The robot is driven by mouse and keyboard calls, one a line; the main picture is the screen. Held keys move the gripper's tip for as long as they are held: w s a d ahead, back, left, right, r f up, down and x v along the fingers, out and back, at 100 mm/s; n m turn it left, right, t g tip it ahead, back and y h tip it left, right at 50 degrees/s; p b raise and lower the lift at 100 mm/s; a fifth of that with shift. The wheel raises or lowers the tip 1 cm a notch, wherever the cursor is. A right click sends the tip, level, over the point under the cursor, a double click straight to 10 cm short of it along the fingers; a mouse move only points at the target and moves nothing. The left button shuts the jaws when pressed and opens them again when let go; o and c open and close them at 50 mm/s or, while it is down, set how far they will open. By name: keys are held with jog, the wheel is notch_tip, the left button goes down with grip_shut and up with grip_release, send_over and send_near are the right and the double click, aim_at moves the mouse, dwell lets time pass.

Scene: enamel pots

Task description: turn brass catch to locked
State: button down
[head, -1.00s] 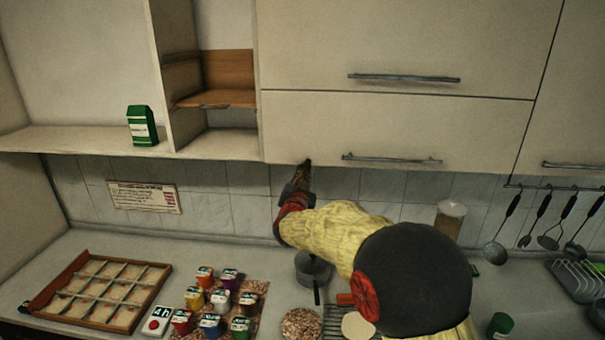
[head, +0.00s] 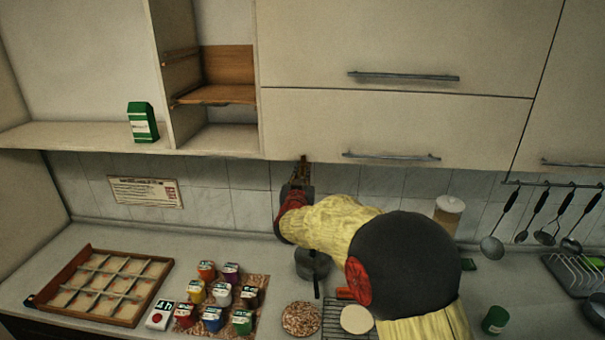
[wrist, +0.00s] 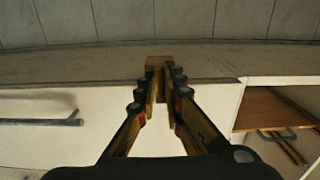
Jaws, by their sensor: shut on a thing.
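My gripper (head: 302,172) reaches up to the bottom edge of the closed cabinet front (head: 380,125), near its left corner. In the wrist view my gripper (wrist: 161,78) has its two fingers close together, shut on a small brown-brass piece, the brass catch (wrist: 158,61). The catch sits at the cabinet's lower edge, and its top shows just beyond the fingertips. In the head view the catch is too small and too covered by my gripper to make out, so I cannot tell its setting.
An open shelf with a wooden niche (head: 228,95) and a green carton (head: 142,122) is to the left. Below stand a pot (head: 312,265), several small colored jars, a divided wooden tray (head: 140,312) and a wire rack. Utensils (head: 492,248) hang at right.

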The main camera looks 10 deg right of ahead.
jog(key=shift+f, duration=0.15)
jog(key=c, duration=1.9)
grip_release()
jog(key=v, duration=1.2)
